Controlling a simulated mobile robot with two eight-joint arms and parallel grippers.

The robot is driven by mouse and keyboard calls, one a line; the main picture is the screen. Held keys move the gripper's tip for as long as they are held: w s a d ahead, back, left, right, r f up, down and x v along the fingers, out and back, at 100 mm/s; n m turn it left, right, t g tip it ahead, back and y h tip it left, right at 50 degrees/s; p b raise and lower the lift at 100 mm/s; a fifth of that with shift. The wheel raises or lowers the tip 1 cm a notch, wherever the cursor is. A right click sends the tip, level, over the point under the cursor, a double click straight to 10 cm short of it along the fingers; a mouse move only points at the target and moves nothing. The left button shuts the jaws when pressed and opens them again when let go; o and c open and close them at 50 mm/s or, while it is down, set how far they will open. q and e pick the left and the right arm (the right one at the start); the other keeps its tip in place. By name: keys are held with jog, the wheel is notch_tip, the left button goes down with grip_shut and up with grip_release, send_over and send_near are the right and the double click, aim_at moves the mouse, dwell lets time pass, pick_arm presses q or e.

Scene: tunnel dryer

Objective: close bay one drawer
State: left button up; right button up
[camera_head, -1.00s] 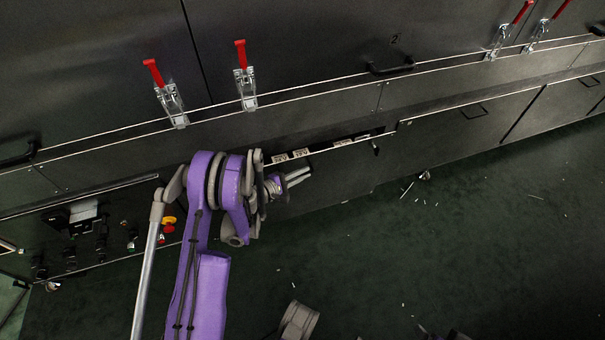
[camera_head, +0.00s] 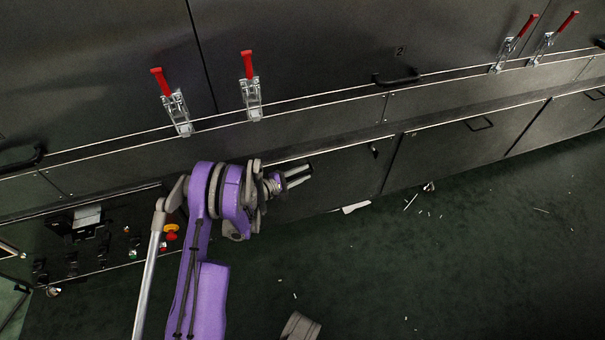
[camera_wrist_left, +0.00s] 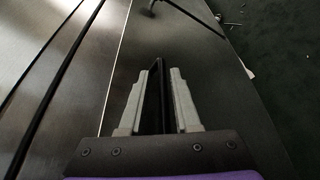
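The bay one drawer (camera_head: 350,178) is the dark front low on the machine, in the middle of the head view. Its inside does not show, and its front looks flush or nearly flush with the panel beside it. A small dark handle (camera_head: 373,150) sits near its top right corner. My left gripper (camera_head: 304,174) is in front of the drawer's left part, fingers pointing right. In the left wrist view, the two grey fingers (camera_wrist_left: 158,75) are apart with no object clearly between them, over the dark front (camera_wrist_left: 205,60). Contact cannot be told. My right gripper is not in view.
Red-handled clamps (camera_head: 250,85) stand on the machine above. A control panel with an emergency button (camera_head: 171,234) is at left. A neighbouring front (camera_head: 450,148) lies to the right. The dark green floor (camera_head: 450,260) is mostly clear, with small white scraps.

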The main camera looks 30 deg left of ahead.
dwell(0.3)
pick_arm(q)
jog(key=p+v, duration=0.1)
jog(key=v, duration=1)
jog(key=shift+p, duration=0.35)
jog(key=shift+w+d, duration=0.1)
